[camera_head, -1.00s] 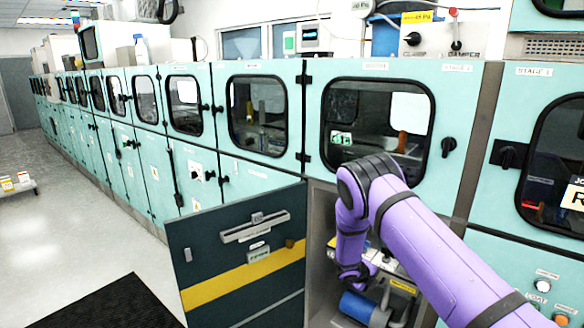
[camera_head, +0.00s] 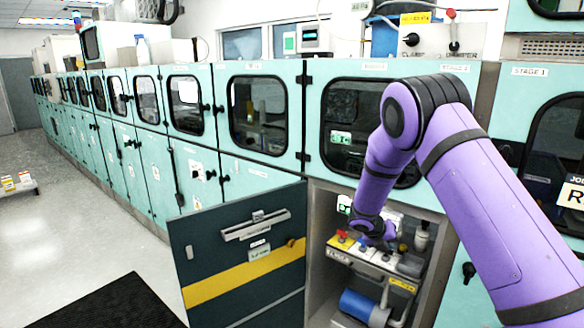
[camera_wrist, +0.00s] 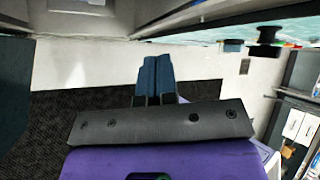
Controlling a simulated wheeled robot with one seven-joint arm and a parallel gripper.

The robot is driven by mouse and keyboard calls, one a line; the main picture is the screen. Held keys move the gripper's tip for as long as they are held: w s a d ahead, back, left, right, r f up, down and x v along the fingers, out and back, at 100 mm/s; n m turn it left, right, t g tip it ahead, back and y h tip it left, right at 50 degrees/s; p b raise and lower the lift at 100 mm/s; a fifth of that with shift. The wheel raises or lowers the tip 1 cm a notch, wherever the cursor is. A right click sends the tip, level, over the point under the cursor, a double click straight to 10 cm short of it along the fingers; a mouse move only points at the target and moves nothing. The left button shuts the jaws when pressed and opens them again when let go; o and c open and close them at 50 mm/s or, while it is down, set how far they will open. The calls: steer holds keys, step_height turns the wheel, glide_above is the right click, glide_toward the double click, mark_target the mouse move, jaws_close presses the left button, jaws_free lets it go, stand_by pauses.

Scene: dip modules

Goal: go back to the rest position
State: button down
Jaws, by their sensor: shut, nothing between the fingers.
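My gripper (camera_wrist: 155,76) shows in the wrist view with its two dark blue fingers together and nothing between them. Beyond the fingers are the pale floor (camera_wrist: 80,68) and the black mat (camera_wrist: 55,115). In the head view my purple arm is bent, and its wrist hangs in front of the open lower cabinet (camera_head: 318,240). The fingers cannot be made out there. The cabinet's dark door (camera_head: 230,295) with a yellow stripe stands swung open to the left.
Inside the cabinet are a row of coloured-handled valves (camera_head: 362,250) and a blue cylinder (camera_head: 357,306). Teal machine modules with windows (camera_head: 257,112) line the wall. The floor at left is clear apart from a black mat (camera_head: 115,303) and a low cart (camera_head: 18,190).

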steer(key=s+d+r+m+y, duration=0.2)
steer(key=s+r+m, duration=0.75)
steer(key=r, duration=0.45)
steer(key=s+d+r+m+y, duration=0.1)
steer(key=s+r+m, duration=0.8)
steer(key=r, duration=0.5)
steer(key=s+a+r+m+t+y, duration=0.1)
steer(key=s+r+m+y, duration=0.1)
steer(key=s+m, duration=0.5)
steer(key=s+a+r+m+y, duration=0.2)
steer(key=s+r+m, duration=0.2)
steer(key=s, duration=1.6)
steer(key=shift+s+a+r+m+t+y, duration=0.15)
steer(key=shift+s+r+m+t+y, duration=0.2)
steer(key=shift+m, duration=1.2)
steer(key=shift+f, duration=0.1)
